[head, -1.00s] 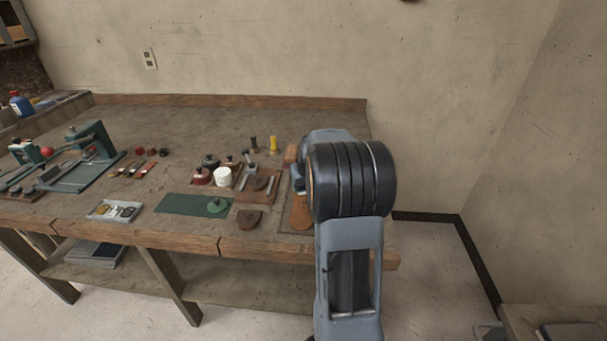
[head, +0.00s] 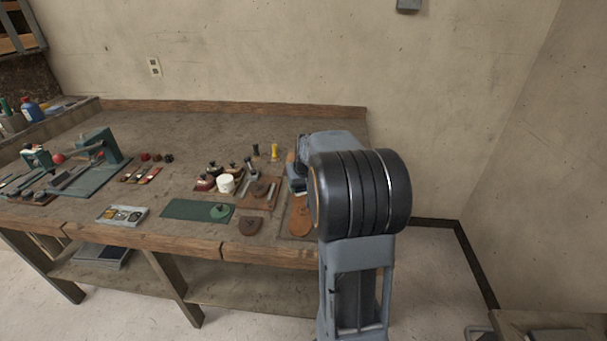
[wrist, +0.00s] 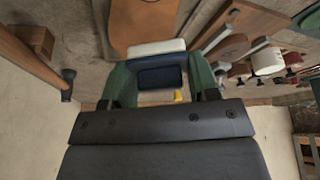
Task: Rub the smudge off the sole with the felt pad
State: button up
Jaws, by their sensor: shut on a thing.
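The tan sole (wrist: 145,20) lies at the top of the wrist view, partly cut off by the frame. In the head view the sole (head: 300,219) is at the right end of the bench, partly hidden by my arm. My gripper (wrist: 160,64) is shut on the felt pad, a dark blue block with a white felt face (wrist: 157,48). The pad is beside the near end of the sole in the wrist view; I cannot tell whether they touch. No smudge can be made out.
A brown board with tools (head: 258,194), a white pot (head: 225,184) and a green mat (head: 183,209) lie left of the sole. The bench's back middle is clear.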

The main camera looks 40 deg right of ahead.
jog(key=shift+r+p, duration=0.5)
jog(key=shift+r, duration=0.65)
